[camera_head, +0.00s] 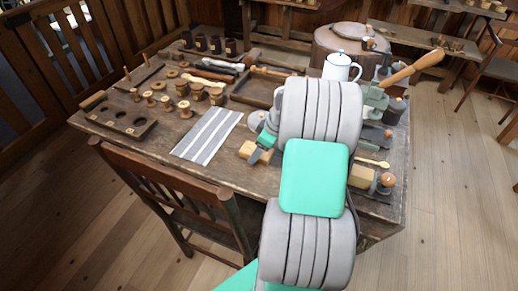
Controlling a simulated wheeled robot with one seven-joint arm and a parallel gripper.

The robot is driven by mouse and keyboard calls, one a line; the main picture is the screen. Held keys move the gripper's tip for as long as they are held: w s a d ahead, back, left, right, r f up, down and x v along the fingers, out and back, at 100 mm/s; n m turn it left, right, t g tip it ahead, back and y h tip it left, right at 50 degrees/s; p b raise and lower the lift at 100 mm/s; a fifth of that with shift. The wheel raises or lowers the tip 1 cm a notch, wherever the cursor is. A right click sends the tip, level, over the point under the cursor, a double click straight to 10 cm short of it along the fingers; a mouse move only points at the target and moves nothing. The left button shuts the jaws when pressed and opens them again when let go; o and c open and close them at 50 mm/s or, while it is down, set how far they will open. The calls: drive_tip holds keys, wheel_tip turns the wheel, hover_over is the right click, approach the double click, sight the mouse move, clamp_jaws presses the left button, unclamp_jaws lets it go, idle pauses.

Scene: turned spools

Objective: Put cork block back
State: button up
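My arm reaches over the table from the front. My gripper (259,149) is small in the head view, low over the table just right of the striped cloth. A pale tan block (247,150), which looks like the cork block, is at its fingertips and shows on both sides of the near finger. I cannot tell whether the fingers are closed on it, or whether it touches the table. Another tan block (362,177) lies at the right edge of the table beside a round wooden knob (388,180). My arm hides the table between the two blocks.
The wooden table (228,168) holds a grey-and-white striped cloth (208,136), a dark rack with holes (120,121), several spools (167,103), an open tray (250,92) and a white enamel jug (340,67). A chair (180,195) stands at the front edge. Bare tabletop shows around the cloth.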

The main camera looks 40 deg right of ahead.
drive_tip(key=v, duration=1.2)
drive_tip(key=shift+r, duration=0.2)
